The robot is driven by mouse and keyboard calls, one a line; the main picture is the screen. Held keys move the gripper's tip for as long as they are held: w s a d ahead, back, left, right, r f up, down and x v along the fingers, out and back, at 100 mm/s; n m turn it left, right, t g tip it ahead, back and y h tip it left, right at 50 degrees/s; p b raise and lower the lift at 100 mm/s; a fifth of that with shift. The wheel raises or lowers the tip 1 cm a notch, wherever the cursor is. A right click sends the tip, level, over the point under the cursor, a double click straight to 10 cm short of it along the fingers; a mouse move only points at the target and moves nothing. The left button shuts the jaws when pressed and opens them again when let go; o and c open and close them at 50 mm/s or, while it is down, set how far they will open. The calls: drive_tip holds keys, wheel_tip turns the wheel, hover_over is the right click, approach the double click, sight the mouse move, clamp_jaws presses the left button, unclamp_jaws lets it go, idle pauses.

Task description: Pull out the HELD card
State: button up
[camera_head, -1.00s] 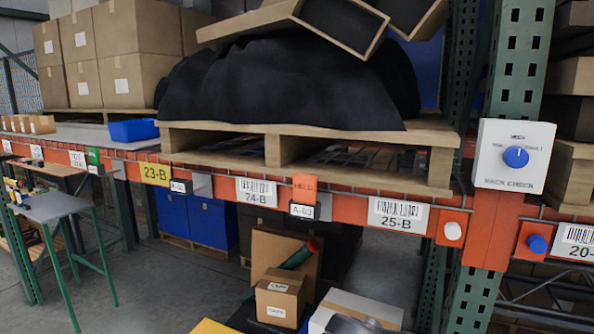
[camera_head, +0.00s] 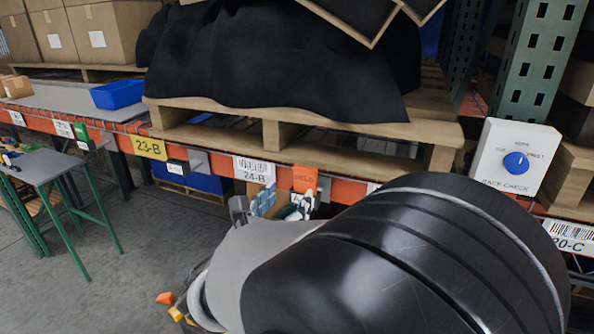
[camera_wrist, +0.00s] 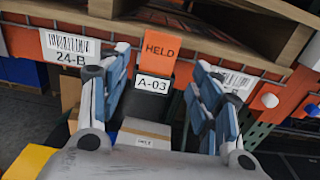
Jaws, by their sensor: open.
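The orange HELD card (camera_wrist: 158,50) stands upright in a dark holder with a white A-03 label (camera_wrist: 152,84) on the orange rack beam. In the head view the HELD card (camera_head: 304,180) shows just beyond my gripper, its holder partly hidden by the fingers. My gripper (camera_wrist: 160,90) is open, its two blue-and-grey fingers to the left and right of the holder in the wrist view, with the card farther up between and beyond them. Nothing is held. In the head view my gripper (camera_head: 272,200) is partly hidden by my arm.
A pallet (camera_head: 290,120) with a black-draped load sits above the beam. A rack-check box (camera_head: 512,160) with a blue knob is at right. A carton (camera_wrist: 142,138) lies below the card.

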sight(304, 177)
drive_tip(key=x, duration=1)
drive_tip(key=shift+w+d+b, duration=0.15)
drive_tip(key=shift+w+b, duration=0.15)
drive_tip(key=shift+w, duration=0.05)
drive_tip(key=c, duration=1)
drive_tip(key=shift+r, duration=0.1)
drive_tip(key=shift+r+p, duration=1.5)
drive_tip(key=shift+r, duration=0.9)
drive_tip(key=shift+b+v, duration=0.8)
drive_tip(key=shift+v, duration=4.25)
